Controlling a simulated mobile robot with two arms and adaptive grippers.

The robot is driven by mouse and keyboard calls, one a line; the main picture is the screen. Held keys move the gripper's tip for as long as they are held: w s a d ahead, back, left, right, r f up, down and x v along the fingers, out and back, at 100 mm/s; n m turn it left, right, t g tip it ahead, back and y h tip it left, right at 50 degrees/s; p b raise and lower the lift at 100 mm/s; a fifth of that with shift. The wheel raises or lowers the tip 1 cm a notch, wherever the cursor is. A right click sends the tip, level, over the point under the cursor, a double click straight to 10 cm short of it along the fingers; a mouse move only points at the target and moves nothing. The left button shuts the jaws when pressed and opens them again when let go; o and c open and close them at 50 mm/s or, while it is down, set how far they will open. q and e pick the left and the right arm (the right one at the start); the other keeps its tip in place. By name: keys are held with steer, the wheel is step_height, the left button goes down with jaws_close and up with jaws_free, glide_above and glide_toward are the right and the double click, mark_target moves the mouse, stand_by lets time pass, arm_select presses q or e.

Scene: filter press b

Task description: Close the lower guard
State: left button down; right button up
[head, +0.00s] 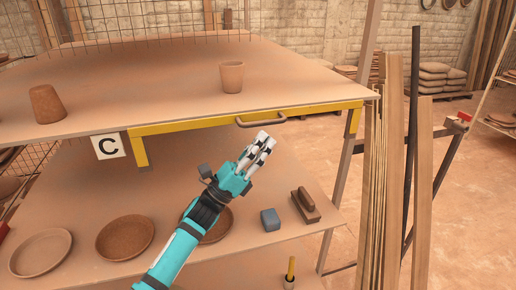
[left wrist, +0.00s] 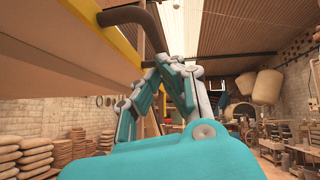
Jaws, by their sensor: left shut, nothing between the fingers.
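A yellow guard frame (head: 200,122) runs along the front edge of the upper shelf, with a short yellow leg at each end. A brown bar handle (head: 262,120) sticks out from its front; it also shows at the top of the left wrist view (left wrist: 135,15). My left gripper (head: 263,142) is shut and empty, its fingertips just below the handle in the head view. In the left wrist view the fingers (left wrist: 172,62) point up near the handle; I cannot tell whether they touch it. My right gripper is not in view.
The upper shelf (head: 150,80) carries two clay pots. The lower shelf (head: 80,200) holds brown dishes, a grey block (head: 270,219) and a wooden float (head: 305,206). Upright planks (head: 393,150) stand at the right. Open floor lies beyond them.

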mark_target(261, 122)
arm_select(q)
steer(key=shift+w+r, duration=0.1)
steer(key=shift+r, duration=0.1)
step_height(261, 122, up, 9)
steer(key=shift+r+p, duration=0.1)
steer(key=shift+p, duration=0.35)
